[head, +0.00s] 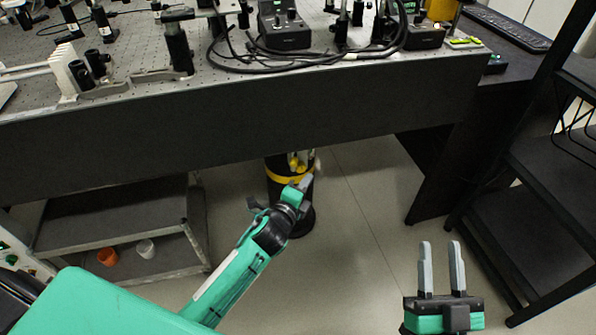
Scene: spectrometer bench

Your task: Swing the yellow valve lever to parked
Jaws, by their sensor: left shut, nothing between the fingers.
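A black cylinder (276,190) with a yellow band (280,176) stands on the floor under the bench. A small yellow piece (292,161) shows at its top, beside pale metal fittings, just below the bench edge. It may be the valve lever; its angle and any parked mark cannot be made out. My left gripper (306,181) is shut and empty, in front of the cylinder's upper part. It hides part of the cylinder, and I cannot tell whether it touches anything. My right gripper (441,255) is open and empty, low at the right over clear floor.
The bench's dark front panel (230,120) hangs above the cylinder. A grey shelf cart (120,262) with an orange cup (107,257) and a white cup (146,249) stands at left. A black rack (530,200) stands at right. The floor (365,215) between is free.

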